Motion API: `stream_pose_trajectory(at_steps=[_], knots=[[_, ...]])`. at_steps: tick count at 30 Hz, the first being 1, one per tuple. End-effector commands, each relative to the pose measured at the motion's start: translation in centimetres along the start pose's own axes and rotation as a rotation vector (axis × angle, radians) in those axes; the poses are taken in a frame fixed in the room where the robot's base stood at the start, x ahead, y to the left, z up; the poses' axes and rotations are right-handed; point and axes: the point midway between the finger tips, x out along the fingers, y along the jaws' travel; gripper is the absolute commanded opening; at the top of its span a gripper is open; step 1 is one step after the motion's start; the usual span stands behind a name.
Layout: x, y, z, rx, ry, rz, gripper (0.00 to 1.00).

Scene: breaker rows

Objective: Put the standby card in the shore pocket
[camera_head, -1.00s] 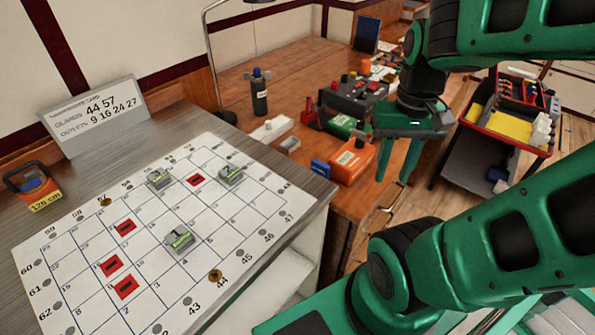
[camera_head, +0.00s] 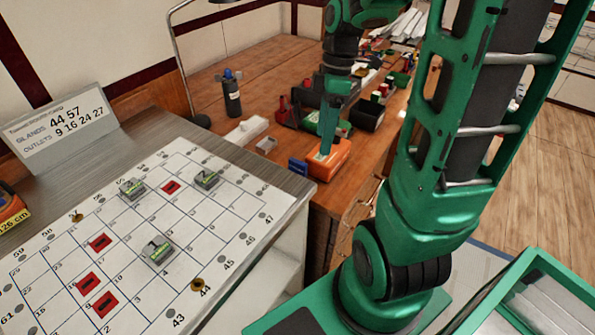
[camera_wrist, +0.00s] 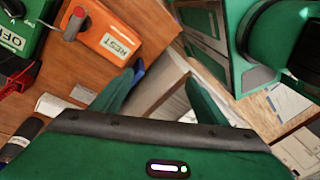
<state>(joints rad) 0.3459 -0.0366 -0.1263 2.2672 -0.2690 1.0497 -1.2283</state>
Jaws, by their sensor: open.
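I cannot pick out the standby card or the shore pocket in either view. My gripper (camera_wrist: 162,76) is open and empty in the wrist view, its two green fingers apart. In the head view it (camera_head: 327,140) hangs in front of or above an orange box (camera_head: 322,168) on the wooden bench, partly covering it. Whether it touches the box cannot be told. In the wrist view the orange box (camera_wrist: 112,40) bears a label reading REST and a red knob, and lies beyond the left finger.
The grey counter holds a white numbered grid board (camera_head: 215,230) with red and grey blocks, and a sign (camera_head: 60,130) reading GLANDS and OUTLETS. A green box (camera_wrist: 12,48) marked OFF, a dark bottle (camera_head: 232,95) and a blue box (camera_head: 298,167) stand on the bench. Open floor lies right.

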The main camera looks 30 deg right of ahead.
Motion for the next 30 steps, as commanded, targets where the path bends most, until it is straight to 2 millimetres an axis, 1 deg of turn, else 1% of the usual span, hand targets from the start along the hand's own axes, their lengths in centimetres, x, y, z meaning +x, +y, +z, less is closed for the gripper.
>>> stream_pose_trajectory(at_steps=[1, 3, 6, 9, 12, 16, 18, 24, 27, 30], knots=[[0.6, 1.3, -0.6, -0.122, 0.013, -0.023, 0.67], [1.2, 2.9, -1.5, -0.315, 0.039, -0.046, 0.67], [2.1, 4.7, -2.5, -0.558, 0.08, -0.069, 0.67], [3.0, 6.1, -3.3, -0.75, 0.12, -0.08, 0.67], [3.5, 7.0, -3.8, -0.881, 0.149, -0.083, 0.67], [4.1, 7.5, -4.1, -0.968, 0.169, -0.083, 0.67], [4.8, 7.4, -4.3, -0.982, 0.173, -0.085, 0.67], [7.7, 6.9, -4.5, -0.981, 0.173, -0.086, 0.67], [8.8, 6.8, -4.6, -0.98, 0.173, -0.085, 0.67], [9.3, 6.7, -4.6, -0.979, 0.171, -0.083, 0.67]])
